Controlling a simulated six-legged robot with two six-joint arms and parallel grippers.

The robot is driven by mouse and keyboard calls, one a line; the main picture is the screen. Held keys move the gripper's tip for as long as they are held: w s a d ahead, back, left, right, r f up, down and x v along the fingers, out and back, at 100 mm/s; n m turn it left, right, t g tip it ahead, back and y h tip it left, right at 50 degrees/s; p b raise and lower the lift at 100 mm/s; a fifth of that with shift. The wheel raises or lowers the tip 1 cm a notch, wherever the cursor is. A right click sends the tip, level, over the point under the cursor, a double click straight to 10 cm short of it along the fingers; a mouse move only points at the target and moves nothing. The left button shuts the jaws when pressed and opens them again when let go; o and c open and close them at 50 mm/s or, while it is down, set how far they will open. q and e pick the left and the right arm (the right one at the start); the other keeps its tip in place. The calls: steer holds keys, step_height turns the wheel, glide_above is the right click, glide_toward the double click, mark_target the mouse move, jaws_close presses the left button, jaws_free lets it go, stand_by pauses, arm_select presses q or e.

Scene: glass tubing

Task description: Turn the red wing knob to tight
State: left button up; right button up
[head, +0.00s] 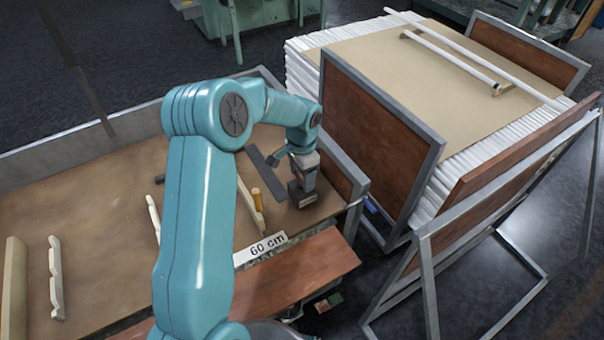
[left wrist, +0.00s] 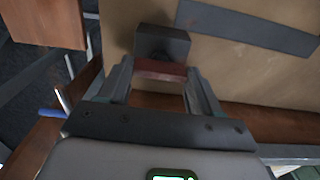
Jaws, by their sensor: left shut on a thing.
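The red wing knob (left wrist: 160,69) shows in the left wrist view as a dull red bar in front of a dark block (left wrist: 162,42). My left gripper (left wrist: 158,76) has one finger at each end of the red bar and is shut on it. In the head view, my left gripper (head: 302,164) reaches down over the same dark block (head: 301,198) near the right end of the brown bench top. The knob is mostly hidden there by the gripper, and I cannot tell its turn angle. My right gripper is not in view.
A dark flat bar (head: 266,172) lies just left of the gripper. Notched wooden rests (head: 56,278) stand on the bench (head: 105,220). A "60 cm" label (head: 260,250) is at the front edge. A framed stack of white tubes (head: 480,150) stands to the right.

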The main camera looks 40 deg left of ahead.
arm_select(q)
steer(key=shift+r, duration=0.15)
steer(key=o, duration=1.1)
steer(key=shift+c, duration=0.2)
step_height(320, 180, up, 16)
steer(key=shift+r, duration=0.15)
